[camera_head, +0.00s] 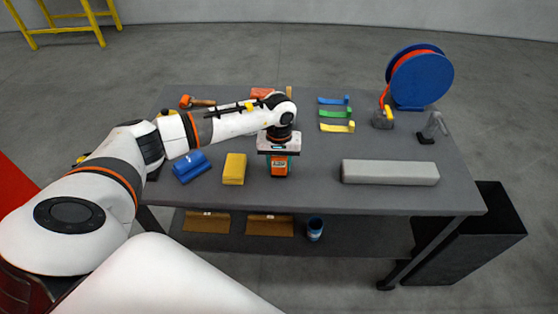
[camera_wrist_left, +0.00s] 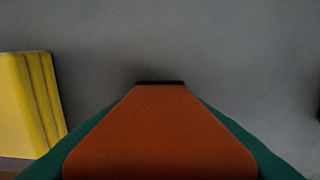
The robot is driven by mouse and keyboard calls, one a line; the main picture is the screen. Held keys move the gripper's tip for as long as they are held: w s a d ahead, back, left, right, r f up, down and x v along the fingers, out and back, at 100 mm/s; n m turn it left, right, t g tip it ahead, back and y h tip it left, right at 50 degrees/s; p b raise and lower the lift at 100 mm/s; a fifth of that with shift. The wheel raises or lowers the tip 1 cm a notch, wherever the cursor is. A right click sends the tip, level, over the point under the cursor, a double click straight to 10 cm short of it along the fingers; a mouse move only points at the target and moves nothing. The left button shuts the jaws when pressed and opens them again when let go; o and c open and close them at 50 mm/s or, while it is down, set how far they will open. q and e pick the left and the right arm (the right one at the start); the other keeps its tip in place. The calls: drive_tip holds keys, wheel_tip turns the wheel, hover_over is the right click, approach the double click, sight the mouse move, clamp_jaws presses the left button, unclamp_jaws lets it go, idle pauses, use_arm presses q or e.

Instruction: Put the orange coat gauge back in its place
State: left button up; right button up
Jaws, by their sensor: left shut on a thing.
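The orange coat gauge (camera_head: 280,166) has a small dark display and green sides. It is at the front middle of the grey table (camera_head: 310,196), right of a yellow block. My left gripper (camera_head: 279,152) is above it, pointing down and shut on it. In the left wrist view the gauge's orange face (camera_wrist_left: 160,135) fills the lower middle, with green edges either side. I cannot tell whether its base touches the table. My right gripper is in neither view.
A yellow block (camera_head: 234,169) and a blue block (camera_head: 192,167) lie left of the gauge. A long grey block (camera_head: 390,172) lies to the right. Blue, green and yellow strips (camera_head: 337,113) lie behind. A blue reel (camera_head: 420,78) stands at the back right. The table between gauge and grey block is clear.

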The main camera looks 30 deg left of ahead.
use_arm(q)
drive_tip(key=shift+f, duration=0.15)
drive_tip(key=o, duration=1.1)
drive_tip(key=shift+c, duration=0.2)
drive_tip(key=shift+r, duration=0.35)
wheel_tip(320, 180, up, 11)
drive_tip(key=b, duration=0.3)
drive_tip(key=shift+f+b, duration=0.2)
drive_tip(key=shift+b, duration=0.15)
drive_tip(key=shift+r, duration=0.55)
